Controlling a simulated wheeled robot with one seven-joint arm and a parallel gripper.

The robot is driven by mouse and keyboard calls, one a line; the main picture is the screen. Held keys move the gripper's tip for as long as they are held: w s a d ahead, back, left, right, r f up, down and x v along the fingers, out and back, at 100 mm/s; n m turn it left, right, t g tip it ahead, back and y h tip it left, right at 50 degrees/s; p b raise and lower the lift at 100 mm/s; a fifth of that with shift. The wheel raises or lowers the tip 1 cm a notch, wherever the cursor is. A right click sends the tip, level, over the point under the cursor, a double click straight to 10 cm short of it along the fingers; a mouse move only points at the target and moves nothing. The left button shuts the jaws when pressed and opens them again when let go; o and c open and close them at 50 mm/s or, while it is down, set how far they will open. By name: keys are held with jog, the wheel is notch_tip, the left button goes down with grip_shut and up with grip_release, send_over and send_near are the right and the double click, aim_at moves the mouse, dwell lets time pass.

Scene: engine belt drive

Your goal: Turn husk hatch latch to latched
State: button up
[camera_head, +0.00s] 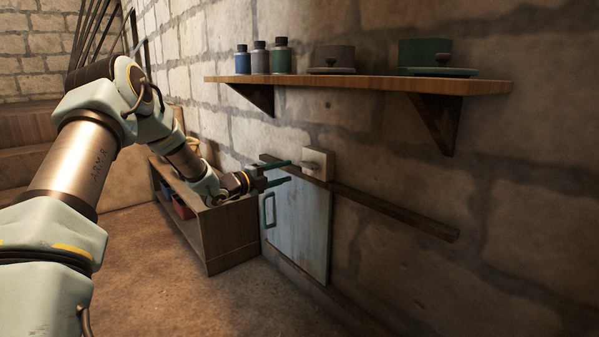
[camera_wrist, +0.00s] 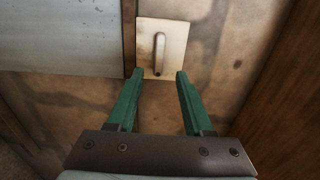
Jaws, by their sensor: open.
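The husk hatch (camera_head: 297,222) is a pale blue-grey door low on the stone wall, with a dark pull handle on its left side. The latch (camera_head: 312,162) is a small lever on a cream square plate at the hatch's top edge. In the wrist view the latch lever (camera_wrist: 159,54) lies lengthwise on its plate, just beyond my fingertips. My gripper (camera_head: 289,171) is open, with its two green fingers pointing at the latch plate. In the wrist view my gripper (camera_wrist: 158,75) has nothing between its fingers. I cannot tell whether a fingertip touches the plate.
A wooden wall shelf (camera_head: 350,83) with bottles and lidded pots hangs above the latch. A dark wooden rail (camera_head: 390,211) runs along the wall beside the plate. A low wooden cabinet (camera_head: 229,232) stands left of the hatch. The floor (camera_head: 200,305) in front is clear.

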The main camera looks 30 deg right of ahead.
aim_at(306, 166)
jog(key=d, duration=0.3)
jog(key=w+d, duration=0.1)
jog(key=d, duration=0.1)
jog(key=d+b, duration=0.1)
jog(key=d, duration=0.2)
jog(key=shift+w+d, duration=0.3)
jog(key=shift+d, duration=0.05)
jog(key=shift+c, duration=0.3)
grip_shut()
